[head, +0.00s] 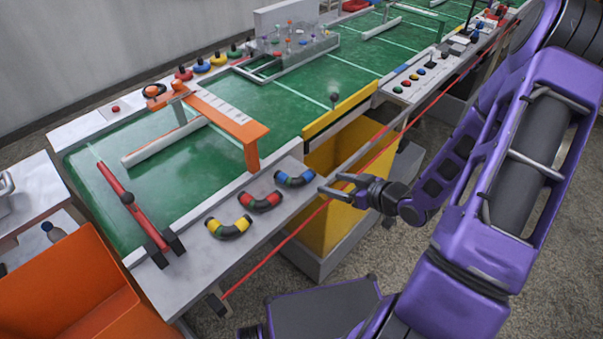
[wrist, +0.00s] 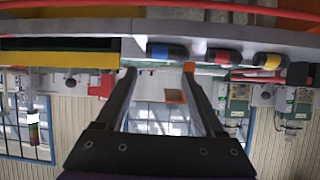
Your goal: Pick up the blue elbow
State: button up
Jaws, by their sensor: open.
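The blue elbow (head: 294,181), a short curved black piece with blue ends, lies on the light grey ledge at the front of the green table, rightmost of three elbows. My gripper (head: 329,184) is open and empty, just right of the blue elbow and apart from it in the head view. In the wrist view the blue elbow (wrist: 167,52) shows beyond the gap between the open fingertips (wrist: 159,69). Nothing hides the elbow.
A red elbow (head: 260,202) and a yellow elbow (head: 228,229) lie to the left on the ledge. A red line (head: 262,262) runs along the table's front. A yellow bin (head: 345,160) stands below the edge behind my gripper. An orange arch (head: 235,122) stands behind the elbows.

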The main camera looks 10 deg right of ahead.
aim_at(286, 177)
jog(key=shift+n+y, duration=0.5)
jog(key=shift+y, duration=0.3)
jog(key=a+x, duration=0.1)
jog(key=x, duration=0.4)
jog(key=s+a+r+b+x, duration=0.1)
jog(key=x, duration=0.4)
jog(key=a+b+x, duration=0.1)
jog(key=x, duration=0.5)
jog(key=shift+s+r, duration=0.2)
jog(key=shift+s, duration=0.1)
grip_shut()
